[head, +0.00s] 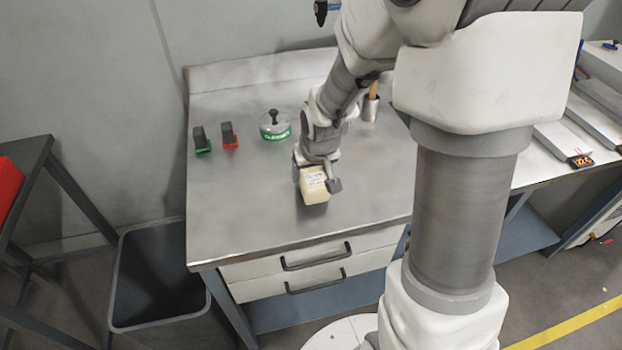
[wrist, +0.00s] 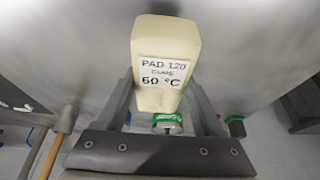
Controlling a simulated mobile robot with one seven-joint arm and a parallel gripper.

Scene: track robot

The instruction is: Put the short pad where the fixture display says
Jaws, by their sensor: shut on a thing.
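A cream pad (head: 314,186) is in my gripper (head: 318,168) over the front middle of the steel bench. In the wrist view the pad (wrist: 165,40) carries a white label that reads "PAD 120 CURE 60 °C". My gripper (wrist: 162,110) is shut on the pad, with a finger on either side. I cannot tell whether the pad touches the bench. At the right, a fixture (head: 563,143) has a small display (head: 581,160) with orange digits, too small to read surely. More fixtures behind it are partly cut off by the frame.
A dark bin (head: 122,285) is on the floor at left. The bench front is clear.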

